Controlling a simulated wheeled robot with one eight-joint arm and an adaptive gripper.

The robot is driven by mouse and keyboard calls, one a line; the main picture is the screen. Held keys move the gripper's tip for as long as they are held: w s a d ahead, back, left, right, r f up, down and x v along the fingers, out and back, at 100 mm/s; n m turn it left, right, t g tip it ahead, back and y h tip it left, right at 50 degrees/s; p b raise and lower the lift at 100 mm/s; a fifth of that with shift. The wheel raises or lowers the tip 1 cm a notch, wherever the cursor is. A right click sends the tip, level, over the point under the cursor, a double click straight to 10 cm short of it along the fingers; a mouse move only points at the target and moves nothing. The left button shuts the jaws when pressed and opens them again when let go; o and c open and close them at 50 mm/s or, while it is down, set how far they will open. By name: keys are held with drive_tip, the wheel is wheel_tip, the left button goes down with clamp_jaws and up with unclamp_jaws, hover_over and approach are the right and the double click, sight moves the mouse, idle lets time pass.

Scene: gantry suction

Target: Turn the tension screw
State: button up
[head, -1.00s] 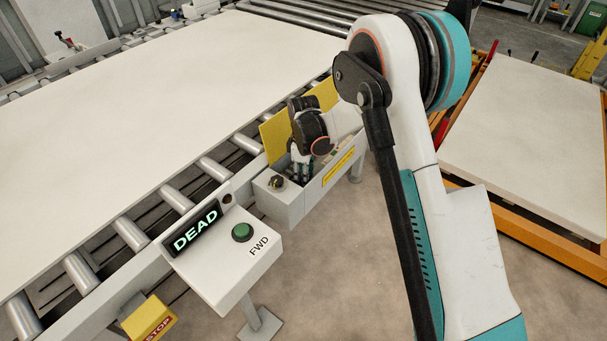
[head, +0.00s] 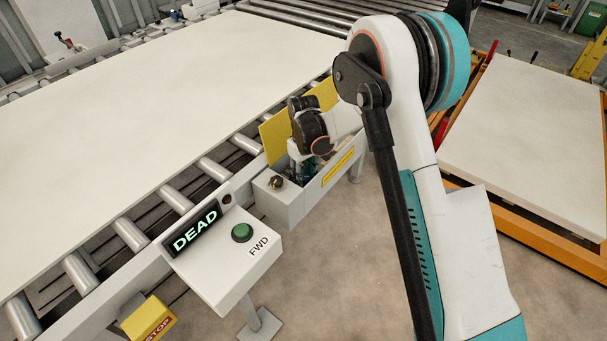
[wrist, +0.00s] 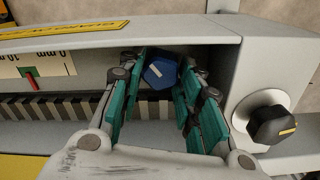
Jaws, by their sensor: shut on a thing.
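The tension screw (wrist: 160,73) shows in the wrist view as a blue hexagonal head with a pale line on it, inside the open grey housing (wrist: 235,60). My gripper (wrist: 163,78) has its teal fingers on both sides of the head, shut on it. In the head view, my gripper (head: 301,167) reaches down into the housing, and the screw is hidden there. A scale marked in mm (wrist: 45,62) with a red pointer (wrist: 32,77) is left of the fingers in the wrist view.
A black knob (wrist: 272,125) with a yellow mark sticks out right of the housing opening. A raised yellow cover (head: 275,138) stands behind the housing. A panel (head: 222,272) with a "DEAD" display (head: 195,232) and green button (head: 242,232) is nearby, beside the rollers (head: 180,198).

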drive_tip(key=shift+m, duration=1.5)
drive_tip(key=o, duration=1)
drive_tip(key=shift+o, duration=0.2)
